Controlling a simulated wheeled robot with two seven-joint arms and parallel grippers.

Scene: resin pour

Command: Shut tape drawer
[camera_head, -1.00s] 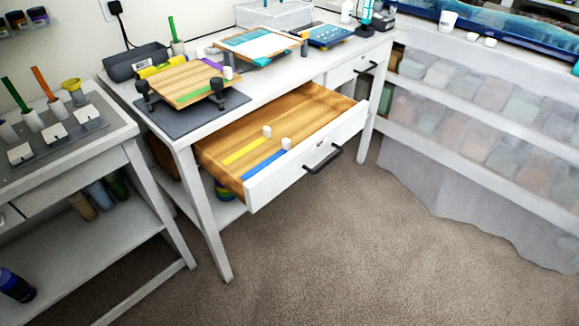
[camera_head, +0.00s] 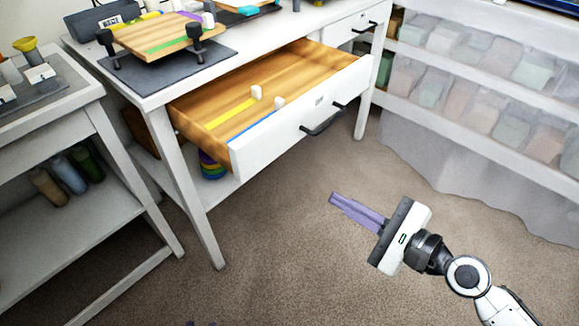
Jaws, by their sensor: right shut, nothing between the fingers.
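The tape drawer (camera_head: 300,125) is pulled well out of the white desk. It has a white front with a dark bar handle (camera_head: 323,121) and a wooden inside. In it lie a yellow tape strip (camera_head: 231,114) and a blue tape strip (camera_head: 250,126), each with a small white block at its end. My right gripper (camera_head: 334,199) is in front of the drawer, below and to the right of the handle, apart from it. Its purple fingers are together, empty, and point left toward the drawer side. My left gripper is not in view.
A wooden board (camera_head: 160,36) on dark clamps stands on the desk (camera_head: 215,72). A second, shut drawer (camera_head: 352,28) is at the right. A white side table (camera_head: 60,130) stands at left, and clear bins (camera_head: 480,60) fill shelves at right. The carpet in front is clear.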

